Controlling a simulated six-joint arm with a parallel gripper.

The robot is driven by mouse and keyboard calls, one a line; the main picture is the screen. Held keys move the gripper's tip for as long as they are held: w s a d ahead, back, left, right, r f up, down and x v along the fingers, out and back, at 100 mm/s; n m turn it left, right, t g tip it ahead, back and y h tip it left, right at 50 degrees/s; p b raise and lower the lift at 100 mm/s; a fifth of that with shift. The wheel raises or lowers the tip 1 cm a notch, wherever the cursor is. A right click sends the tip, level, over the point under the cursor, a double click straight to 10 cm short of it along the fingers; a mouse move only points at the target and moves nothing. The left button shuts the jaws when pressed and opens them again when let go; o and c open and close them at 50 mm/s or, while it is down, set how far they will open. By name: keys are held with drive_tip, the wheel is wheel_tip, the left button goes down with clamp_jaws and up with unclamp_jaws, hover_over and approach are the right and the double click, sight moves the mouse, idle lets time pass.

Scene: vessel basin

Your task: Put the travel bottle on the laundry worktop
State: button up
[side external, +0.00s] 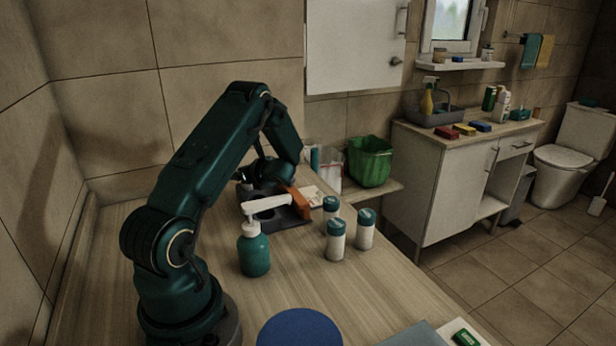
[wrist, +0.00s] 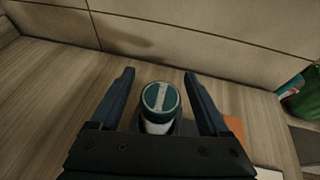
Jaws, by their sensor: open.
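In the wrist view, a white travel bottle with a round teal cap (wrist: 160,97) stands between the fingers of my open gripper (wrist: 159,74). A gap shows on each side of the cap. The bottle's lower part is hidden by the gripper body. In the side view, my gripper (side external: 258,180) is low over the dark basin (side external: 288,217), and the bottle is mostly hidden there. The wooden worktop (side external: 300,278) extends around the basin. I cannot tell whether this surface or the far cabinet top (side external: 470,135) is the laundry worktop.
Several similar white bottles with teal caps (side external: 336,240) stand right of the basin. A teal pump bottle (side external: 254,252) stands in front. A green bin (side external: 370,162) is behind.

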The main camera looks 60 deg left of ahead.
clamp_jaws()
drive_tip(key=shift+r, duration=0.1)
